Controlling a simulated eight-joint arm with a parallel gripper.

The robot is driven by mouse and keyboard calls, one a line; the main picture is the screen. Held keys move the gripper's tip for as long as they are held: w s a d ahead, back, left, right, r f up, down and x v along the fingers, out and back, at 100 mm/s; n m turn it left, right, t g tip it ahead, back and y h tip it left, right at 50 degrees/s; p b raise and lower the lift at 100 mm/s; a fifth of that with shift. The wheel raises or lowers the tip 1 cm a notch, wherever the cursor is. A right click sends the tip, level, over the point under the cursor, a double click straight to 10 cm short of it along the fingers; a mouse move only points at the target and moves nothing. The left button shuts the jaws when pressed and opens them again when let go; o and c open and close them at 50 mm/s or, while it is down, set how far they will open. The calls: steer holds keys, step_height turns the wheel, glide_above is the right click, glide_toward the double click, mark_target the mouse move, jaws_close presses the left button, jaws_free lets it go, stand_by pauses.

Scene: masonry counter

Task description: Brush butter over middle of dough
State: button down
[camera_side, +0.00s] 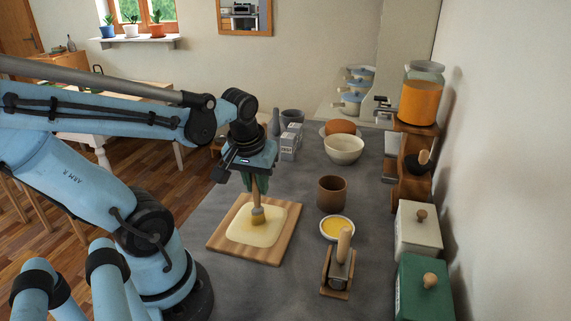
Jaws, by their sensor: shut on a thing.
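A pale, flat, rounded-square dough (268,231) lies on a wooden board (228,238) on the grey counter. My gripper (256,180) is above the board, shut on the upright wooden handle of a brush (257,214). The brush's bristles point down and appear to touch the dough near its middle. A small white bowl of yellow butter (337,228) stands on the counter to the right of the board. The tips of my fingers are small and partly hidden around the handle.
A brown cup (331,193) stands behind the butter bowl. A metal tool with a wooden handle (339,262) sits on a stand in front of it. A cream bowl (344,149) is farther back. Canisters, including a green one (424,289), line the right wall.

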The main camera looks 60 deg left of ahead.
steer(key=d+v, duration=0.1)
steer(key=v, duration=0.8)
steer(key=shift+d+f, duration=0.25)
stand_by(1.4)
steer(key=shift+s, duration=0.1)
stand_by(0.5)
